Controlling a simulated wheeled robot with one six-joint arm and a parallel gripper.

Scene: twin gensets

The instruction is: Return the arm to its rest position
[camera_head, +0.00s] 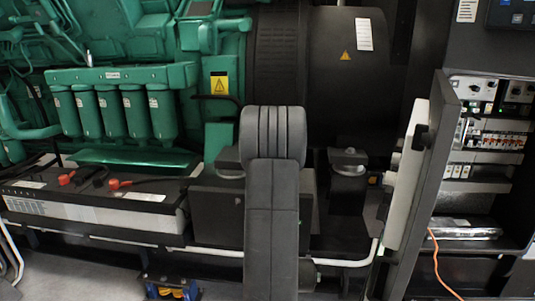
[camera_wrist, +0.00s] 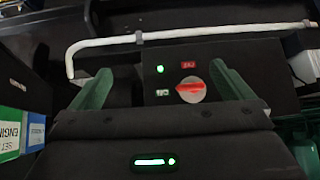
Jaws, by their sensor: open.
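My gripper (camera_wrist: 160,70) shows in the wrist view with its two green fingers spread wide and nothing between them in their grip. Beyond the fingers is a dark panel with a red rotary switch (camera_wrist: 190,88) on a pale round plate. Small red and white labels and a lit green lamp (camera_wrist: 160,69) are beside the switch. I cannot tell how far the fingers are from the panel. In the head view my dark grey arm (camera_head: 272,200) stands upright in the middle, and the gripper is hidden there.
A green engine (camera_head: 120,75) and a battery (camera_head: 95,205) with red terminals are at left. An open cabinet door (camera_head: 425,190) stands at right, with an orange cable (camera_head: 437,262) beside it. A white pipe (camera_wrist: 190,36) runs beyond the panel. Blue and green boxes (camera_wrist: 20,135) are close at left.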

